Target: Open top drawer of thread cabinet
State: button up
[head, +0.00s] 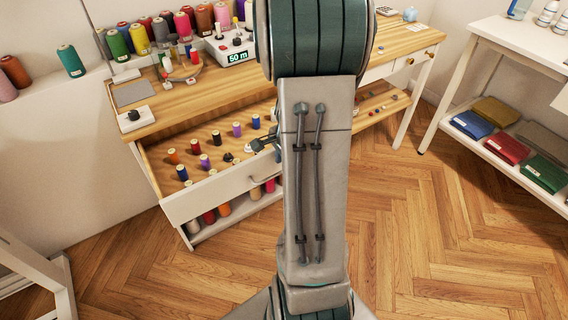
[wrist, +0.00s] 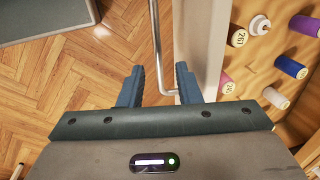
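The top drawer (head: 180,207) of the thread cabinet is pulled out, with several thread spools standing inside. Its white front also shows in the wrist view (wrist: 204,45). A metal bar handle (wrist: 157,45) runs along that front, and its bent end lies between my fingers in the picture. My gripper (wrist: 160,76) is open, with a visible gap on both sides of the bar. The right finger overlaps the drawer front in view; I cannot tell whether it touches. In the head view my arm hides most of the gripper and part of the drawer.
Below the drawer is a level with more spools (head: 224,209). The wooden tabletop (head: 220,98) carries a counter device (head: 231,50). A white shelf with folded cloths (head: 507,149) stands at right. The herringbone floor (head: 430,240) in front is clear.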

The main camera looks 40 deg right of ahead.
notch_tip(320, 180, up, 12)
jog(key=s+p, duration=0.2)
jog(key=shift+f, duration=0.15)
jog(key=shift+s+a, duration=0.1)
jog(key=s+a+r+n+p, duration=0.4)
jog(key=a+r+n, duration=0.3)
jog(key=a+n, duration=0.2)
jog(key=s+a+r+n+p, duration=0.4)
jog(key=a+r+n, duration=0.3)
jog(key=a+n, duration=0.2)
jog(key=shift+s+a+t, duration=0.2)
jog(key=shift+a+t, duration=0.1)
jog(key=shift+a, duration=0.6)
jog(key=shift+r, duration=0.1)
